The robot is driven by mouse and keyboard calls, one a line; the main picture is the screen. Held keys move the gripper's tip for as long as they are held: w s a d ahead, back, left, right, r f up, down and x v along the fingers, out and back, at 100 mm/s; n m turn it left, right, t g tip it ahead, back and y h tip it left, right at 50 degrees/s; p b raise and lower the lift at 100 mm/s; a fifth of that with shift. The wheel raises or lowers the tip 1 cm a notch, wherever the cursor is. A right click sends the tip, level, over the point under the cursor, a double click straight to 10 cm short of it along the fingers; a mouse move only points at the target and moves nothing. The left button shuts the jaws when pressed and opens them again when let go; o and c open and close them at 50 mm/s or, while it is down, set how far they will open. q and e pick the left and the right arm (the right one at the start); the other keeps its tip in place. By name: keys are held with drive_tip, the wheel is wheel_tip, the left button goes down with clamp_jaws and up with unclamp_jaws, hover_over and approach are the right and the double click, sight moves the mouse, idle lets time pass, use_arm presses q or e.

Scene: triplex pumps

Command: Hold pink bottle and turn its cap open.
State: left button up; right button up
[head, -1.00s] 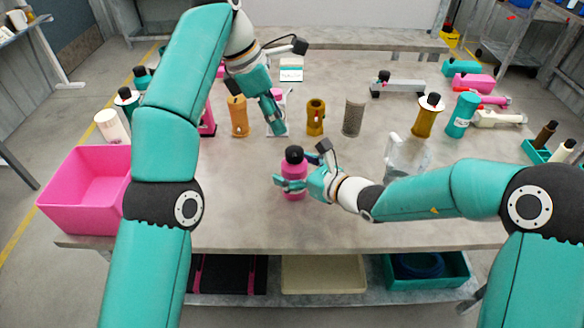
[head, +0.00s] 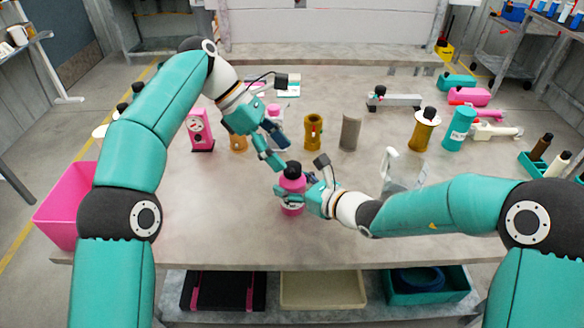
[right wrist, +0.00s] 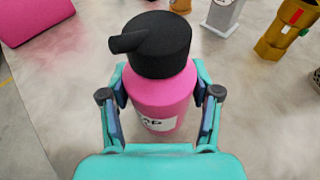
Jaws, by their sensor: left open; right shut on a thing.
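The pink bottle (head: 293,184) stands upright near the front middle of the table. Its black cap (head: 292,169) is on top; in the right wrist view the cap (right wrist: 158,45) has a spout pointing left, and the bottle (right wrist: 161,97) shows a white label. My right gripper (head: 291,195) is shut on the bottle's body, with a finger on each side in the right wrist view (right wrist: 161,105). My left gripper (head: 279,154) is open, just above and behind the cap in the head view. Whether its fingertips touch the cap cannot be told.
A pink bin (head: 62,208) stands at the table's left edge. Behind the bottle are a brown cylinder (head: 314,130), a grey cylinder (head: 349,132) and a pink device (head: 201,131). A clear jug (head: 405,170) stands behind my right forearm. The front table strip is clear.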

use_arm(q)
drive_tip(key=s+f+m+g+h, duration=0.1)
drive_tip(key=s+h, duration=0.1)
drive_tip(key=h, duration=0.1)
drive_tip(key=n+t+h, duration=0.6)
drive_tip(key=n+t, duration=0.1)
drive_tip(key=t, duration=0.4)
approach(292, 165)
drive_tip(key=x, duration=1)
drive_tip(key=shift+s+f, duration=0.1)
drive_tip(key=shift+f, duration=0.15)
drive_tip(key=shift+c, duration=0.2)
drive_tip(key=c, duration=1.1)
drive_tip(key=shift+c, duration=0.2)
